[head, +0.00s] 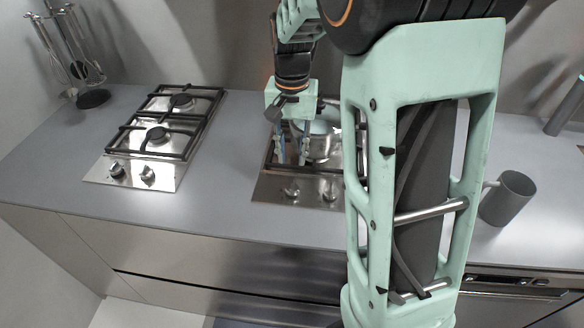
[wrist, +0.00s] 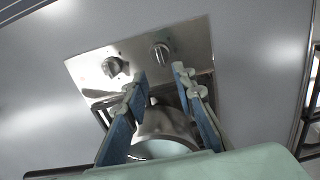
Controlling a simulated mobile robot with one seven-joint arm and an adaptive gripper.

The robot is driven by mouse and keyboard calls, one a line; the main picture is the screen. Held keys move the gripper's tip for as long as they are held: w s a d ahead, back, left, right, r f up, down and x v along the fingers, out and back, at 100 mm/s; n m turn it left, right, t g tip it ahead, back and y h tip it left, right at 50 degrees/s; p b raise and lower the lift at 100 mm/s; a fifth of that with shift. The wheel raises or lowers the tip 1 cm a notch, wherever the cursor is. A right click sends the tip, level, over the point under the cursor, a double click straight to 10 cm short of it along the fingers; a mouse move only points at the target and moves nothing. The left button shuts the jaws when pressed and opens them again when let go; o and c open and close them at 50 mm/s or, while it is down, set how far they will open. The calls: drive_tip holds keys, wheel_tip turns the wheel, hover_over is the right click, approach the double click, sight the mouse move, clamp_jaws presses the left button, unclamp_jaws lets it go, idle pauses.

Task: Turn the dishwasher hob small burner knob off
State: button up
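The dishwasher-side hob (head: 268,188) is partly hidden behind my arm. Its front plate carries two metal knobs: one on the left in the head view (head: 292,190), also seen in the wrist view (wrist: 161,55), and the other on the right, seen in the wrist view (wrist: 113,67). Which one serves the small burner I cannot tell. My gripper (head: 291,158) points down over this hob, behind the knobs. In the wrist view its fingers (wrist: 160,76) are apart with nothing between the tips, which appear not to touch either knob.
A shiny pot (head: 322,143) stands on the same hob, close to my fingers; it also shows in the wrist view (wrist: 165,125). A second hob (head: 134,172) with two knobs lies to the left. The counter between the hobs is clear.

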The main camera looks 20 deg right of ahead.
drive_tip(key=shift+r, duration=1.45)
